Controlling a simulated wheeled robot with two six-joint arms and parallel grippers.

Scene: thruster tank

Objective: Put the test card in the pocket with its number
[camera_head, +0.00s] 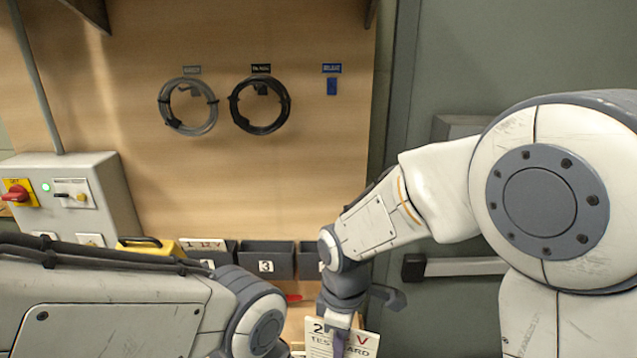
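A white test card (318,343) shows at the bottom edge, printed "2", "V" and "TEST CARD"; part of its print is covered. My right gripper (340,336) points down over the card's top edge, one finger in front of its face, and appears shut on it. A row of dark grey pockets runs along the board's foot. The middle pocket (283,257) is labelled 3. The left pocket (231,250) holds a white card (203,244) reading "1" and "12V"; its label is partly hidden. The right pocket (309,252) is mostly behind my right arm. My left gripper is out of view.
A yellow case (150,247) with a black handle stands left of the pockets. A grey control box (95,180) with a red switch is at the left. Two cable coils (188,107) (260,106) hang above. A small red item (293,298) lies below the pockets.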

